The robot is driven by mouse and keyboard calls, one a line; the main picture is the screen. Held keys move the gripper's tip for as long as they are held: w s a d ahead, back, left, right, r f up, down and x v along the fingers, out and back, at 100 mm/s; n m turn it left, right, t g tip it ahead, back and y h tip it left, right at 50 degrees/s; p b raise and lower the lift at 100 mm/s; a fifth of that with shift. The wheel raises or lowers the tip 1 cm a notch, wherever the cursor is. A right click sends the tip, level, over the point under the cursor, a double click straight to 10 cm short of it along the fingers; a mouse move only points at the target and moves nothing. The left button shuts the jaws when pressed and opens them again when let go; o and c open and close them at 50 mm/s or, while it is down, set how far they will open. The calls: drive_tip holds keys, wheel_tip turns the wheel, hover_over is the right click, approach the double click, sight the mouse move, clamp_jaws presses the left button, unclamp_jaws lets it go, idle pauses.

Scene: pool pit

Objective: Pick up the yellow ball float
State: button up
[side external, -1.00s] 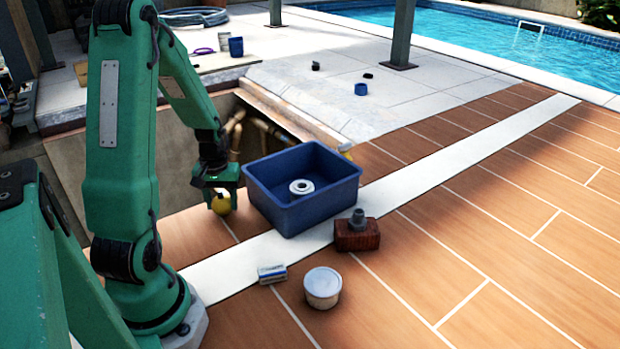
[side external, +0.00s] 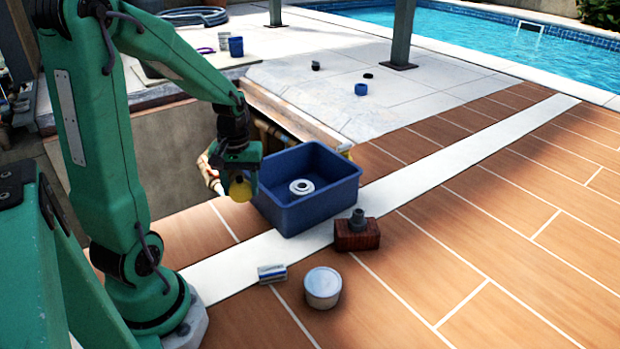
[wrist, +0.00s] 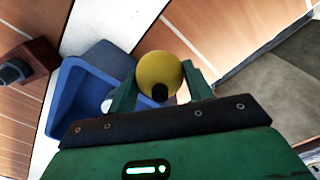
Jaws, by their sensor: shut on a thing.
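The yellow ball float (side external: 240,189) is held between the fingers of my gripper (side external: 238,180), just left of the blue bin. In the wrist view the ball (wrist: 160,73) sits between the two green fingers (wrist: 160,88), with a dark round spot on its near side. My gripper is shut on it. The ball appears raised off the tiled floor. My gripper hides part of it in the side view.
The blue bin (side external: 317,208) holds a white ring-shaped part (side external: 301,187). An open pit (side external: 170,150) lies behind my arm.

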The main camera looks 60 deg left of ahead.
sight(248, 191)
drive_tip(key=shift+w+d+r, duration=0.2)
drive_tip(key=shift+d+r, duration=0.2)
drive_tip(key=shift+d, duration=0.25)
drive_tip(key=shift+w+d+r, duration=0.15)
drive_tip(key=shift+d+r, duration=0.2)
drive_tip(key=shift+d, duration=0.25)
drive_tip(key=shift+r, duration=0.15)
